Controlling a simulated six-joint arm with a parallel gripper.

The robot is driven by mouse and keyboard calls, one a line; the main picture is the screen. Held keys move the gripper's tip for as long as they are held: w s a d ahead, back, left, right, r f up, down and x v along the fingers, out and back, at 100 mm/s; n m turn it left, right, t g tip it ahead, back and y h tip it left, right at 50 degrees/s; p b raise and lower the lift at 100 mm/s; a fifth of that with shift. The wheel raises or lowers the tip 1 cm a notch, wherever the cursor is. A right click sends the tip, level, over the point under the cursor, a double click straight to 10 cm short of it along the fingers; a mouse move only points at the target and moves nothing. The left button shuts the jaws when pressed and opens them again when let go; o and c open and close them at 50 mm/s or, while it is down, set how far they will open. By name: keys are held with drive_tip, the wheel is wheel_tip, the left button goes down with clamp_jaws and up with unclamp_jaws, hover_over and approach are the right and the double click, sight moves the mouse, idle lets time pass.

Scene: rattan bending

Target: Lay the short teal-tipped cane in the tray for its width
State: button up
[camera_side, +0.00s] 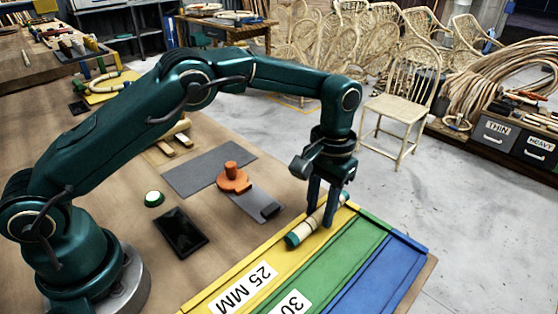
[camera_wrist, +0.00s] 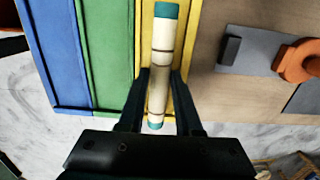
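The short cane (camera_side: 307,230) is cream with teal ends and thin dark bands. It lies lengthwise over the yellow lane (camera_side: 226,279) of the tray, the one marked 25 MM. My gripper (camera_side: 321,208) points down with one finger on each side of the cane, and the fingers look pressed against it. In the wrist view the cane (camera_wrist: 161,60) runs slightly tilted along the yellow lane, between my fingertips (camera_wrist: 159,73). Its near end overlaps the tray's end rim there. I cannot tell whether the cane touches the lane floor.
Beside yellow are the green lane (camera_side: 350,243) and blue lane (camera_side: 375,272). A rattan chair (camera_side: 402,105) stands behind on the floor.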

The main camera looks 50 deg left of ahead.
sight(320, 212)
drive_tip(key=o, duration=0.4)
drive_tip(key=shift+r, duration=0.15)
drive_tip(key=shift+w+r, duration=0.15)
drive_tip(key=shift+r, duration=2.3)
